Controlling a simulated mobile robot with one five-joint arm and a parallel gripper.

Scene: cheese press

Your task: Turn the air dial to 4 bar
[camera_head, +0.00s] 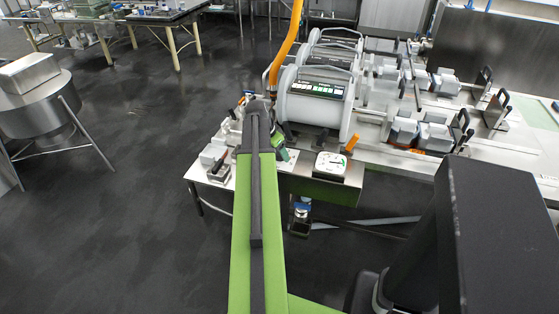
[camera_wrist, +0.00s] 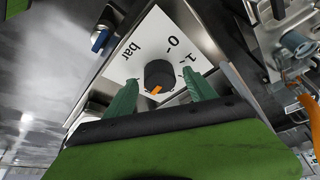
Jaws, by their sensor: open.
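The air dial is a black round knob (camera_wrist: 160,74) with an orange mark on a white plate (camera_wrist: 134,70) in the wrist view. "bar", "0" and "1" are readable on the plate, upside down or tilted. The orange mark faces the lower edge of the picture, towards my gripper's body; any numbers there are hidden. My gripper (camera_wrist: 165,84) has green fingers spread apart, one on each side of the knob. I cannot tell whether either finger touches it. In the head view my green and black arm reaches to the bench and hides the dial.
In the head view the steel bench (camera_head: 340,190) carries a large grey cylinder machine (camera_head: 317,108) with an orange hose (camera_head: 288,45) above. A blue handle (camera_wrist: 100,40) and metal fittings (camera_wrist: 298,45) flank the plate.

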